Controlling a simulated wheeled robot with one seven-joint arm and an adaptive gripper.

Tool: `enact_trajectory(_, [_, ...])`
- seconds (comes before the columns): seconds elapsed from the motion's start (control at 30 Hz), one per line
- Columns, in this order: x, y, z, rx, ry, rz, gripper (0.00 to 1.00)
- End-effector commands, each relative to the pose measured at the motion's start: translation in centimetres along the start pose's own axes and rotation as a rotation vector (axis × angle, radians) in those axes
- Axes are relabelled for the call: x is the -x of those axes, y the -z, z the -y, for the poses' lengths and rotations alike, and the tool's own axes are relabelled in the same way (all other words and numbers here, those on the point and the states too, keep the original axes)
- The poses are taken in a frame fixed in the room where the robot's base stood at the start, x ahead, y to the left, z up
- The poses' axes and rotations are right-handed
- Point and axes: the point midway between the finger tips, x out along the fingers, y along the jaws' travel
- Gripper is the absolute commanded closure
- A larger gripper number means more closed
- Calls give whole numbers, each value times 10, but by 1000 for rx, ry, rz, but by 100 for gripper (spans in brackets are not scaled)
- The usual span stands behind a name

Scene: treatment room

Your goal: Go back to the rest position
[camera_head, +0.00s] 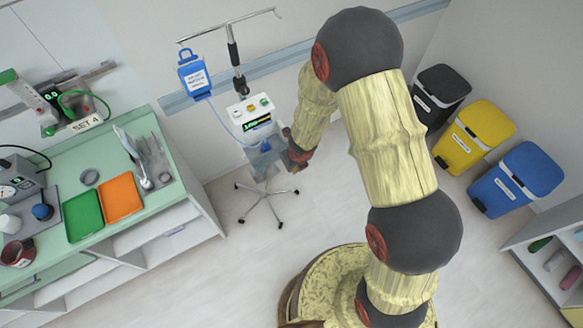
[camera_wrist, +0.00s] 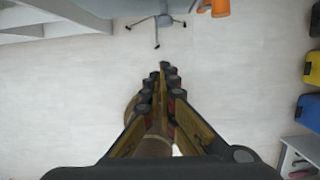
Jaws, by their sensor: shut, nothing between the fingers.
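My gripper (camera_wrist: 163,72) is in the wrist view, its fingers drawn together at the tips with nothing between them and bare floor beyond. In the head view my arm rises, bends at the top and comes down in front of the wheeled infusion stand (camera_head: 258,122). My gripper's fingers are hard to make out there against the stand. The foot of the stand (camera_wrist: 156,24) also shows at the top of the wrist view, apart from the fingertips.
A green counter (camera_head: 150,205) with a green tray (camera_head: 83,215) and an orange tray (camera_head: 120,197) stands at left. Black (camera_head: 440,92), yellow (camera_head: 474,132) and blue (camera_head: 515,179) bins line the right wall. A shelf (camera_head: 545,245) stands lower right. Floor between is clear.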

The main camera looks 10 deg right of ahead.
Motion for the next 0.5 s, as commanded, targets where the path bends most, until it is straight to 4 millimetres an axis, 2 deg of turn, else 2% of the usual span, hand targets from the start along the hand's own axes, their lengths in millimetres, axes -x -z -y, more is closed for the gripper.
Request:
enact_trajectory(0.03, [14,-2,0,0,1,1,100])
enact_trajectory(0.2, [40,-1,0,0,0,0,100])
enact_trajectory(0.33, [51,0,0,0,0,0,100])
enact_trajectory(0.5, [55,0,0,-1,0,0,100])
